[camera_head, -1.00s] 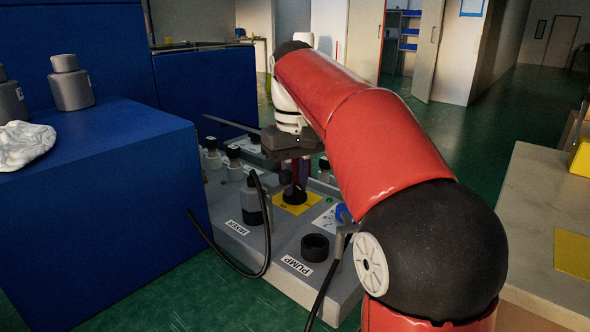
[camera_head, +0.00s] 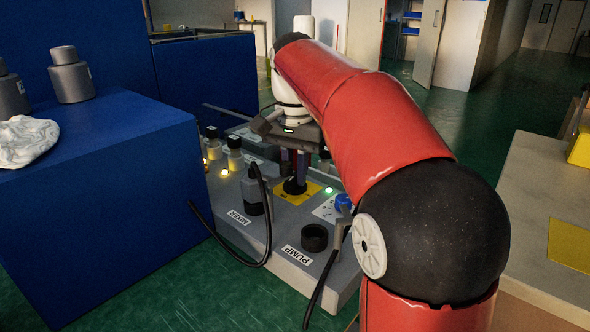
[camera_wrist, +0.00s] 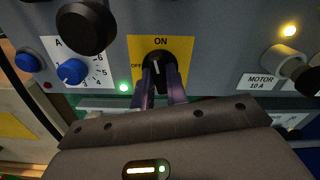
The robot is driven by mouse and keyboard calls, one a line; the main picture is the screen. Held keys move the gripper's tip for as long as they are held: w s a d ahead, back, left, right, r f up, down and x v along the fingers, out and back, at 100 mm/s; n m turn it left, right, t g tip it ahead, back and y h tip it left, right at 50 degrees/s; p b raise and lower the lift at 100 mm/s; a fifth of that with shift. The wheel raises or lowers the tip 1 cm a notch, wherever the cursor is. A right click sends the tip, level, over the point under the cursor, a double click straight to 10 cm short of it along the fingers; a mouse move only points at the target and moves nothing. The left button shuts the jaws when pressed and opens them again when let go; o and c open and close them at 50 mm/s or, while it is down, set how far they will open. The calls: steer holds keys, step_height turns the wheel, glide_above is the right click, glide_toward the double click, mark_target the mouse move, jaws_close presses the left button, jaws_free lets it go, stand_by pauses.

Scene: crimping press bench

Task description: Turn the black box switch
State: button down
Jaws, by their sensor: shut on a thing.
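The black switch (camera_wrist: 157,61) sits on a yellow plate (camera_wrist: 178,44) marked ON and OFF in the wrist view. Its white pointer line points up towards ON. My gripper (camera_wrist: 163,82) is shut on the switch, one finger on each side of it. In the head view the switch (camera_head: 294,187) shows low on its yellow plate, below my gripper (camera_head: 295,168). A green lamp (camera_wrist: 125,87) beside the plate is lit.
The grey panel carries a blue dial (camera_wrist: 72,71), a black round socket (camera_head: 314,237) by the PUMP label and a MOTOR lamp (camera_wrist: 290,30) glowing yellow. A black cable (camera_head: 266,225) loops over its front. A blue block (camera_head: 120,220) stands close on the left.

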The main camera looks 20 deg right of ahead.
mark_target(295, 174)
steer(key=shift+m, duration=1.3)
steer(key=c, duration=1.4)
jaws_free()
step_height(295, 174, up, 7)
steer(key=shift+w+r, duration=0.1)
steer(key=shift+r, duration=0.3)
